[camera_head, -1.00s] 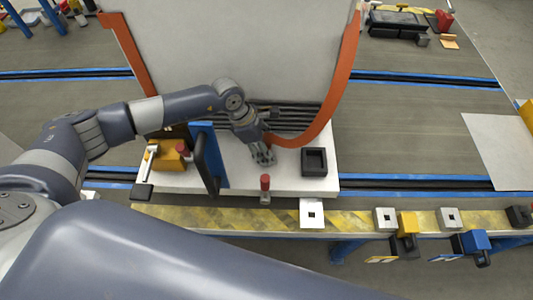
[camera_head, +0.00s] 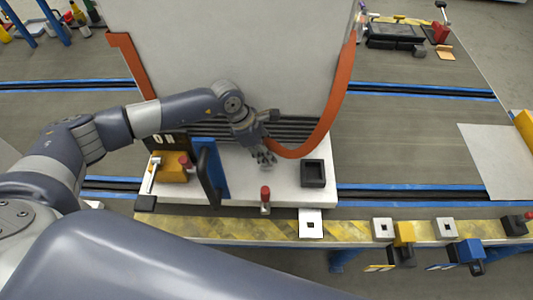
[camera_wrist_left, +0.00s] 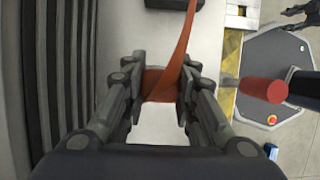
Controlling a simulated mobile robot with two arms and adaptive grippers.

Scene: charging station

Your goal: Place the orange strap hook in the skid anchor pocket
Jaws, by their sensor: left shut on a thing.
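The orange strap runs down the right side of the big pale load (camera_head: 240,50) and curves left to my left gripper (camera_head: 265,160). In the left wrist view, my left gripper (camera_wrist_left: 158,88) is shut on the orange strap hook (camera_wrist_left: 158,80), with the strap (camera_wrist_left: 180,45) leading up from it. The fingers hide the hook's sides. The skid anchor pocket, a black square block with a recess (camera_head: 313,173), sits on the white skid right of the gripper. Its edge shows at the top of the wrist view (camera_wrist_left: 175,4). The hook is apart from it. My right gripper (camera_wrist_left: 298,15) shows small at the wrist view's upper right.
A blue upright panel with a black handle (camera_head: 210,170) stands left of the gripper. A red-topped post (camera_head: 265,194) stands at the skid's front edge. Dark ribs (camera_head: 290,130) lie behind the gripper. The white skid surface (camera_head: 285,180) between gripper and pocket is clear.

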